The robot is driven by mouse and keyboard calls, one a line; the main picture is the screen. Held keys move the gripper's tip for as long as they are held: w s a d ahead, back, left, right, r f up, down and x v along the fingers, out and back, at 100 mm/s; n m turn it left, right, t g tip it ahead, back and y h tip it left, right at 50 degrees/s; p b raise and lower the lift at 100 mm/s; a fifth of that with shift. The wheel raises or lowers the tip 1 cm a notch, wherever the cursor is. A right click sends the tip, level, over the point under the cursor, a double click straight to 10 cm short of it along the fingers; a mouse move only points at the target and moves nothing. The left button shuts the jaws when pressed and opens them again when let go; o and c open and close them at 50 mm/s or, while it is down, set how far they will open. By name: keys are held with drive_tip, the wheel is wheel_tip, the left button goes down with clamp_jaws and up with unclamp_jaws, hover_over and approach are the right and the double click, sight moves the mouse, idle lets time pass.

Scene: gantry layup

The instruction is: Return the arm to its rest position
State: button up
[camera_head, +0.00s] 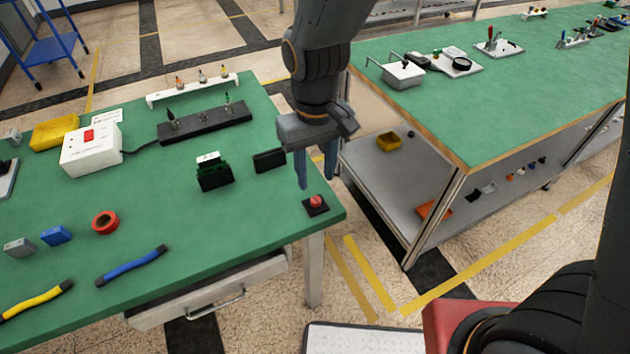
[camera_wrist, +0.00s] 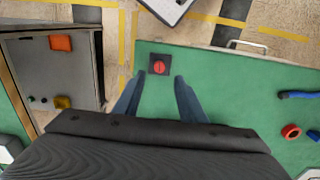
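My gripper (camera_head: 317,170) hangs from my arm, pointing down over the right corner of the near green table (camera_head: 190,215). Its two blue fingers are apart with nothing between them. The gripper appears apart from the button.
A black block (camera_head: 269,160) and a dark green box (camera_head: 214,172) stand left of my gripper. A red tape roll (camera_head: 105,222) and blue-handled tool (camera_head: 131,265) lie farther left. A second green bench (camera_head: 480,110) with a lower shelf stands right, across a floor gap.

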drive_tip(key=shift+r, duration=0.2)
idle(0.4)
drive_tip(key=s+d+r+m, duration=0.1)
drive_tip(key=d+m, duration=0.2)
drive_tip(key=d, duration=0.9)
drive_tip(key=s+d+r+m+t, duration=0.1)
drive_tip(key=d+m, duration=0.2)
drive_tip(key=d, duration=0.8)
drive_tip(key=shift+s+d+r, duration=0.2)
drive_tip(key=shift+d+r, duration=0.2)
